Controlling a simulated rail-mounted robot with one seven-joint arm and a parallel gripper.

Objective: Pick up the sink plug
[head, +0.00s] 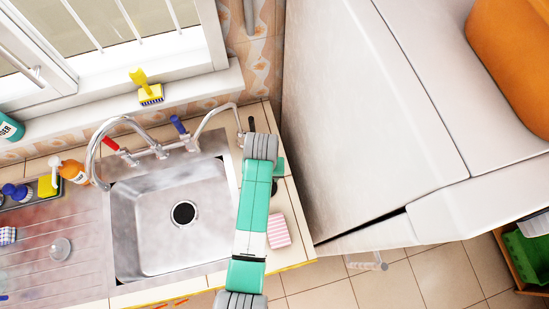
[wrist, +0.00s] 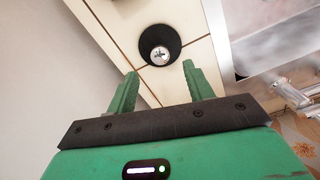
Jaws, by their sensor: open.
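The sink plug (wrist: 160,36) is a black round disc with a shiny metal centre. It lies on the cream tiled counter in the wrist view, beyond my fingertips and roughly centred between them. My gripper (wrist: 159,76) is open, its two green fingers apart with nothing between them. In the head view my arm covers much of that counter strip right of the sink; a dark round edge that looks like the plug (head: 275,187) shows beside it. The gripper itself is mostly hidden there.
The steel sink (head: 150,245) with a dark drain (head: 184,213) lies left of my arm. A tap (head: 150,150) stands behind it. A pink striped sponge (head: 278,231) lies on the counter nearby. A tall white cabinet (head: 360,110) stands close on the right.

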